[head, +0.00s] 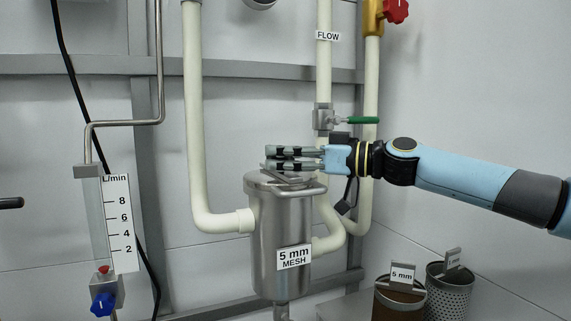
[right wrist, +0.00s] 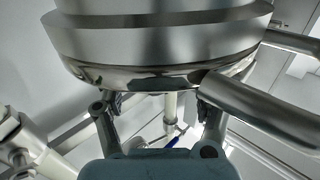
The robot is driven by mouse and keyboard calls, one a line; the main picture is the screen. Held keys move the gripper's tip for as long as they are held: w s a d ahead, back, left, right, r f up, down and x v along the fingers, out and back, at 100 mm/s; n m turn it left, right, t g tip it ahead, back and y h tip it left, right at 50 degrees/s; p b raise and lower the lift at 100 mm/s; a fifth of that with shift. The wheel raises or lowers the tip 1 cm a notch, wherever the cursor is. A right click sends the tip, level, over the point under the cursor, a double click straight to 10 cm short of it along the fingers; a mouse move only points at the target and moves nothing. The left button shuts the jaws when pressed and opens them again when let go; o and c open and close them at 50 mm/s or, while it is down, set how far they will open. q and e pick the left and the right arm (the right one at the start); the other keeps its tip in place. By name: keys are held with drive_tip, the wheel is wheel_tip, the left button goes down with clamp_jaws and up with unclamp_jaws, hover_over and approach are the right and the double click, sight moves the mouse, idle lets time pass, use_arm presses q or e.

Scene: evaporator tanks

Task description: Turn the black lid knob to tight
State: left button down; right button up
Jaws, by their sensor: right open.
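The steel strainer pot (head: 268,240) with a "5 mm MESH" label hangs in the middle of the head view. Its flat lid (head: 262,184) is on top. My right gripper (head: 268,158) comes in from the right, just above the lid. Its fingers are open, and I see nothing held between them. In the right wrist view the two fingers of my right gripper (right wrist: 160,105) stand apart below a large round steel body (right wrist: 160,45). A steel bar (right wrist: 262,108) runs past the right finger. I cannot make out the black lid knob in either view.
A green-handled valve (head: 325,118) sits on the "FLOW" pipe behind the gripper. A flow gauge (head: 120,222) with a blue knob (head: 102,303) stands at the left. A dark rod end (head: 10,202) shows at the left edge.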

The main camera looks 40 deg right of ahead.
use_arm(q)
drive_tip(key=shift+w+d, duration=0.2)
use_arm(e)
drive_tip(key=shift+c, duration=0.2)
